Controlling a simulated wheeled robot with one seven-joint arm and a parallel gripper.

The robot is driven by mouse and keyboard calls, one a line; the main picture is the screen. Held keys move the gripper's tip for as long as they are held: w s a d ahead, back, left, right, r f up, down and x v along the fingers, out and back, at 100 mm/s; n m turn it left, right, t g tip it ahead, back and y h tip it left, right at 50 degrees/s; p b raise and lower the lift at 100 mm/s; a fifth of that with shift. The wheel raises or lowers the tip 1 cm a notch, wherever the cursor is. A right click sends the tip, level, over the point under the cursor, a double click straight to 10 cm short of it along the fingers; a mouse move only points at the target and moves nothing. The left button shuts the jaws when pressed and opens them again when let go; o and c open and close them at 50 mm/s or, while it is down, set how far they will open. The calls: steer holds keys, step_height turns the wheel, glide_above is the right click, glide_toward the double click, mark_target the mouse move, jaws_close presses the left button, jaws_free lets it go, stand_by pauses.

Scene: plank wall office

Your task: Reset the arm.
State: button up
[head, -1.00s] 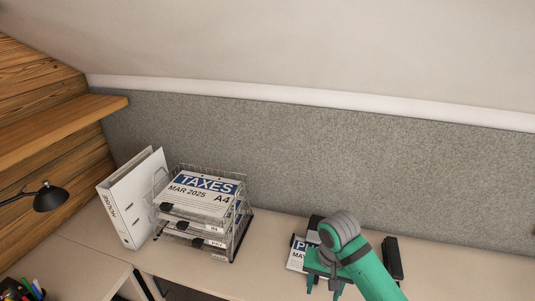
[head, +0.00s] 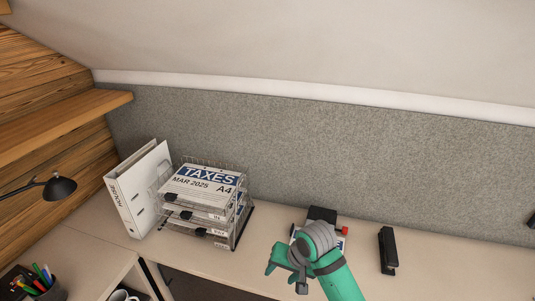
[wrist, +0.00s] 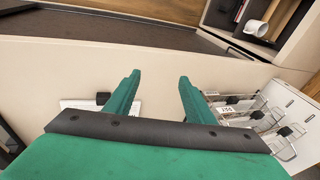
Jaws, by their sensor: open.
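My gripper (head: 287,272) is in the lower middle of the head view, above the front part of the desk (head: 210,268). In the wrist view its two green fingers (wrist: 159,76) stand apart, with nothing between them but bare desk surface. A white printed document (head: 344,243) lies on the desk behind my gripper, mostly hidden by my wrist in the head view. Its white edge also shows left of the fingers in the wrist view (wrist: 78,105).
A wire tray (head: 243,225) holds stacked papers labelled TAXES, beside a white binder (head: 140,195). A black stapler (head: 387,250) lies right of my arm. A dark device (head: 322,214) sits behind my wrist. A lamp (head: 58,188) and pen cup (head: 45,290) are at left.

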steer(key=a+r+m+t+y, duration=0.2)
steer(key=a+t+y, duration=0.5)
steer(key=a, duration=1.4)
steer(key=s+d+f+m+t+h, duration=0.1)
steer(key=s+d+f+t+h, duration=0.3)
steer(key=s, duration=0.6)
steer(key=s+d+f+m+t+h, duration=0.1)
steer(key=s+d+f+h, duration=0.35)
steer(key=s, duration=0.55)
steer(key=s+d+r+n+h, duration=0.1)
steer(key=s+d+r+n, duration=0.1)
steer(key=s, duration=0.6)
steer(key=s+d+r+n, duration=0.2)
steer(key=s+d+n, duration=0.2)
steer(key=s, duration=0.5)
steer(key=shift+s+d+n+t+h, duration=0.3)
steer(key=shift+d+n+h, duration=0.1)
steer(key=shift+d, duration=0.85)
